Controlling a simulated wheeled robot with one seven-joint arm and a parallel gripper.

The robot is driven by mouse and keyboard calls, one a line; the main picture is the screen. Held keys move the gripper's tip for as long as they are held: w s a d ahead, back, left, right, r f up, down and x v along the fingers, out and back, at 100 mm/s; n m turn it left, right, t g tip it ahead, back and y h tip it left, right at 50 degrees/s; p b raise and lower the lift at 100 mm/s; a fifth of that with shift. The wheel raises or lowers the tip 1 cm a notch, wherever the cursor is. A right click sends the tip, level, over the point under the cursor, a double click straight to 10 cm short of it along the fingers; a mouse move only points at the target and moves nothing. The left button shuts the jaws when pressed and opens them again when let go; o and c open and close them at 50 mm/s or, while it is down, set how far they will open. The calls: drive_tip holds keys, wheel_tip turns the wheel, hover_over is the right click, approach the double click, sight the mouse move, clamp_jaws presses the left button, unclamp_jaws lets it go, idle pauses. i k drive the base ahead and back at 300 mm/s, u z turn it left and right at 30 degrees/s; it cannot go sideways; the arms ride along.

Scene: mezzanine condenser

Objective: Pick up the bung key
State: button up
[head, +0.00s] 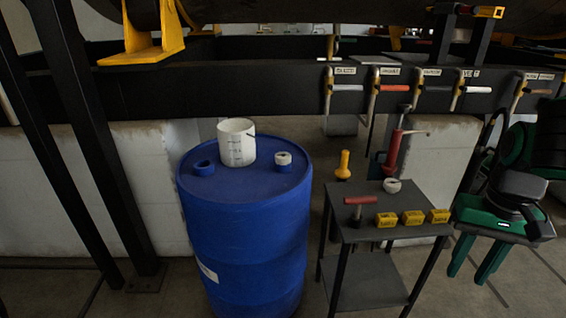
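What looks like the bung key (360,201) is a small T-shaped tool with a red crossbar and a dark shaft. My gripper (467,279) is at the right of the head view, with two green fingers pointing down. The fingers are apart with nothing visible between them. It is right of the table, clear of the tool. The foot of the tool is too small to make out.
Yellow blocks (413,217) and a white ring (391,185) share the tabletop. A red lever tool (393,150) and a yellow-topped item (343,164) stand behind. A white bucket (237,142) is on the drum.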

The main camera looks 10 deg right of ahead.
sight(357, 200)
drive_tip(key=z, duration=0.05)
drive_tip(key=k, duration=0.45)
drive_tip(key=u, duration=0.6)
drive_tip(key=i, duration=1.3)
drive_tip(key=z, duration=0.25)
